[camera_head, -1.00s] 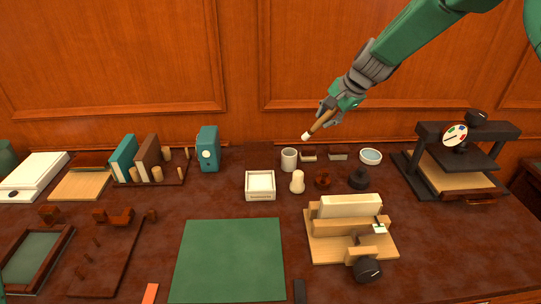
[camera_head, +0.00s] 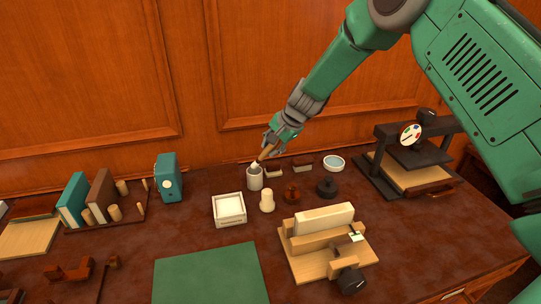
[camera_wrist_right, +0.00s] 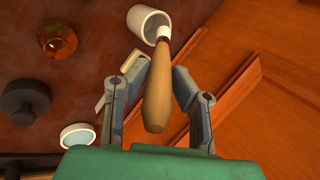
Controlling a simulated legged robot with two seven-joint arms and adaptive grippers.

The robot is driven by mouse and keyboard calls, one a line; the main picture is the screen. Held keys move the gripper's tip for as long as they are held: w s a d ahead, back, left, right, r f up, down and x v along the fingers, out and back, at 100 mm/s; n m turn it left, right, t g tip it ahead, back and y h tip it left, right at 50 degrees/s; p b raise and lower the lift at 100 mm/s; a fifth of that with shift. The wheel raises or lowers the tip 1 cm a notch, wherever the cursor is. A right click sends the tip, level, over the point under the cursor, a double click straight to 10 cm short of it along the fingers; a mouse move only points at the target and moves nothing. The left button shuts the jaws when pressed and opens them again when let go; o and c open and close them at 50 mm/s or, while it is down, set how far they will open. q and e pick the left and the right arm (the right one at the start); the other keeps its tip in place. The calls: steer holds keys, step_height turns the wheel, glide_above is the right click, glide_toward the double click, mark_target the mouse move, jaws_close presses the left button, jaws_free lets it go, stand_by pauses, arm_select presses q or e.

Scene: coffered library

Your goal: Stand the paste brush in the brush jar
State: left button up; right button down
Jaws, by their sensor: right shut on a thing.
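The paste brush (camera_head: 265,154) has a brown wooden handle and a white tip. My right gripper (camera_head: 273,142) is shut on its handle and holds it tilted, white tip down and to the left. The brush jar (camera_head: 255,179) is a small light grey cup standing upright near the back of the desk. The white tip is at the jar's mouth; I cannot tell whether it is inside or just above the rim. In the right wrist view the brush (camera_wrist_right: 158,90) lies between the fingers (camera_wrist_right: 160,82), its tip overlapping the jar (camera_wrist_right: 146,22). My left gripper is not in view.
Close to the jar are a white square tray (camera_head: 229,210), a cream peg-shaped piece (camera_head: 267,201), a reddish knob (camera_head: 292,194) and a dark knob (camera_head: 327,187). A pale blue dish (camera_head: 334,163) is to the right. The wooden wall panel (camera_head: 280,60) rises behind the desk.

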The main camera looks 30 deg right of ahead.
steer(key=f, duration=0.2)
steer(key=shift+a+f, duration=0.35)
steer(key=shift+d, duration=0.15)
steer(key=shift+d+f, duration=0.3)
steer(key=c, duration=1.4)
jaws_free()
steer(key=shift+d, duration=0.1)
steer(key=shift+o, duration=0.2)
steer(key=shift+a+r, duration=0.25)
steer(key=shift+a, duration=0.1)
steer(key=shift+r, duration=0.4)
steer(key=v, duration=1.1)
steer(key=shift+s, duration=0.25)
steer(key=shift+d+r, duration=0.1)
steer(key=shift+d, duration=0.15)
